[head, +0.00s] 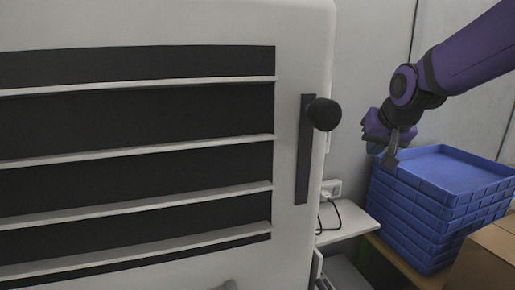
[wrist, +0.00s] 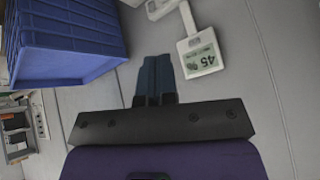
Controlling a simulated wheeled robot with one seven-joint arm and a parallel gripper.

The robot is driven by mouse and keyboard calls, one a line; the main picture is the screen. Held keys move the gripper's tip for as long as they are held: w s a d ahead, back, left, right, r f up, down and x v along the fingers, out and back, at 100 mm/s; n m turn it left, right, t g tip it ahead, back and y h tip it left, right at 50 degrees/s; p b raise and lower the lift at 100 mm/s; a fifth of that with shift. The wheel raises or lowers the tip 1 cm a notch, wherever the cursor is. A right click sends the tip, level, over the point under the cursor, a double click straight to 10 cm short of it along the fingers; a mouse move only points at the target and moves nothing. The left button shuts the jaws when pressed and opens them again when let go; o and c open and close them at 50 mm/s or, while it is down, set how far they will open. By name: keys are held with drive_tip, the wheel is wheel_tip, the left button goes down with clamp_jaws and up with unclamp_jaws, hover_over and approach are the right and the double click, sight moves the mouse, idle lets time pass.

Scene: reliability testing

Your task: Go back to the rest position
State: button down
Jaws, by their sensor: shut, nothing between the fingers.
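The fingers point towards a pale grey wall. The task names no other object.
A white cabinet (head: 299,60) with a dark slatted front and black knob fills the left. Stacked blue trays (head: 436,199) stand right, also in the wrist view (wrist: 65,40), beside a cardboard box (head: 490,258). A display reading 45 (wrist: 201,52) is near the fingers.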

drive_tip(key=s+d+n+g, duration=0.1)
drive_tip(key=s, duration=1.1)
drive_tip(key=s+d+n, duration=0.1)
drive_tip(key=s+d, duration=0.1)
drive_tip(key=s, duration=1.1)
drive_tip(key=shift+s+d+r+g, duration=0.25)
drive_tip(key=shift+s+d+g, duration=0.05)
drive_tip(key=shift+g, duration=0.1)
